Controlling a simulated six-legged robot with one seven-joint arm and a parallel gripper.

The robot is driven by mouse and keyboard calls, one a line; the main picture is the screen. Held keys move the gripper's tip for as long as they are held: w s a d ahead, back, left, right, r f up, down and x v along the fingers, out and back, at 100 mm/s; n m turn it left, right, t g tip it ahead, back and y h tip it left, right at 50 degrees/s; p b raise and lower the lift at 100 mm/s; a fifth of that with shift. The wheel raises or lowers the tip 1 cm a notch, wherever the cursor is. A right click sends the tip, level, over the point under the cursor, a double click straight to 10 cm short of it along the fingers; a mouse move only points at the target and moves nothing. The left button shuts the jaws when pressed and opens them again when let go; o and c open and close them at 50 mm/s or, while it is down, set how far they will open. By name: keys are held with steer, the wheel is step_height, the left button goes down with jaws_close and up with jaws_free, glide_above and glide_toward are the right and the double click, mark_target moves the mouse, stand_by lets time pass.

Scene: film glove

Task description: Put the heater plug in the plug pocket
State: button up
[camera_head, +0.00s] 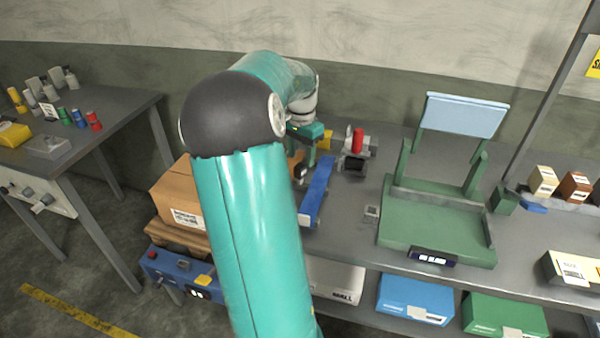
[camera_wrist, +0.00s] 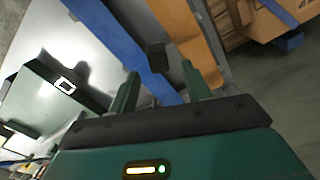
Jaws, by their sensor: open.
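My gripper (camera_wrist: 160,82) is open, its two green fingers apart with nothing clearly held between them. In the head view my gripper (camera_head: 307,138) is over the bench's back left part, partly hidden by my arm. A small black block (camera_wrist: 156,55), perhaps the heater plug, shows beyond the fingertips, between a blue strip (camera_wrist: 118,38) and an orange strip (camera_wrist: 182,28). The blue strip (camera_head: 317,190) lies on the bench in the head view. I cannot tell which thing is the plug pocket.
A green stand (camera_head: 435,225) with a light blue panel (camera_head: 463,115) fills the bench's middle. A red cylinder (camera_head: 358,139) stands by a black part (camera_head: 353,164).

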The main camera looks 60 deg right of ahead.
mark_target(300, 165)
steer(key=f, duration=0.4)
steer(key=shift+a+f, duration=0.3)
steer(key=shift+f, duration=0.1)
steer(key=shift+c, duration=0.2)
jaws_close()
steer(key=shift+r, duration=0.15)
